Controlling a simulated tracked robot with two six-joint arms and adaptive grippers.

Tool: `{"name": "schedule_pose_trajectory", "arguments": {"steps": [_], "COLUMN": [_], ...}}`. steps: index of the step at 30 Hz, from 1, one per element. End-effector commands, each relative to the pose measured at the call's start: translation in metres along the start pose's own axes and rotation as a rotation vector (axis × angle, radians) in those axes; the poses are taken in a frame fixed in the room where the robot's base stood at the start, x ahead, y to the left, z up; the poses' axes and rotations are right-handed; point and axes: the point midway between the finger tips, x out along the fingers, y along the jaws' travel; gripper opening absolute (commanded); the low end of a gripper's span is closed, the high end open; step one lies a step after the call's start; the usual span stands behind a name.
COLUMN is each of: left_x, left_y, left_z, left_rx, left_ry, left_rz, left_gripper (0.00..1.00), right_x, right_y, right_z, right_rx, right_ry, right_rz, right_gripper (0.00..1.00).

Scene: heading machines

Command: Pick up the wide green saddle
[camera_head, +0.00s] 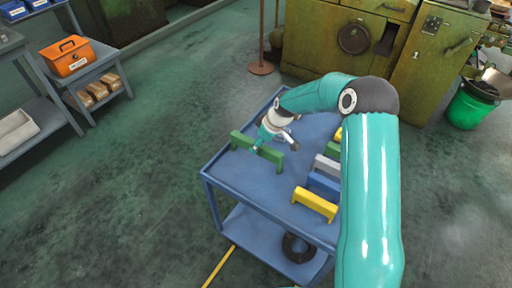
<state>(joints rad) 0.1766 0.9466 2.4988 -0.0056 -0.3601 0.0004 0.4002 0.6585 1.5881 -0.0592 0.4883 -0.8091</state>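The wide green saddle (241,142) stands near the left edge of the blue cart's top (255,182). It is a long low block with raised ends. My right arm reaches in from the right, and my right gripper (274,145) is at the saddle, its fingers spread apart. One finger overlaps the middle of the saddle in the picture; the other shows to its right. I cannot tell whether either finger touches it. A second green piece (332,149) is farther right, partly hidden by my arm. My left gripper is not in view.
On the cart, a grey block (326,164), a blue block (323,184) and a yellow saddle (314,204) stand right of the gripper. A dark ring (298,248) lies on the lower shelf. A green machine (352,38) stands behind. The cart's front left top is clear.

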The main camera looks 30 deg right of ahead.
Motion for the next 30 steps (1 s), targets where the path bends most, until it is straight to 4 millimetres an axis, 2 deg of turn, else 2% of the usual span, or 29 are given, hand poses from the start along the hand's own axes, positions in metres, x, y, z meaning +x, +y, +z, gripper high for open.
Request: {"name": "schedule_pose_trajectory", "arguments": {"steps": [8, 12, 21, 30], "left_x": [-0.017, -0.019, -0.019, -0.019], "left_y": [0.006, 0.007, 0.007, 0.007], "left_z": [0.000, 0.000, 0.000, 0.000], "left_rx": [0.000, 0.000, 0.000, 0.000], "left_ry": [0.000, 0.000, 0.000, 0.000], "left_rz": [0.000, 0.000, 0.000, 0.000], "left_gripper": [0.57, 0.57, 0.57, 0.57], "right_x": [0.029, 0.046, 0.050, 0.050], "right_y": [-0.003, -0.002, -0.002, -0.002], "right_z": [-0.005, -0.004, -0.004, -0.004], "right_rx": [0.000, 0.001, 0.001, 0.000], "right_ry": [-0.002, -0.001, 0.000, 0.000], "right_rz": [-0.002, -0.001, 0.001, 0.000], "right_gripper": [0.58, 0.58, 0.58, 0.08]}}
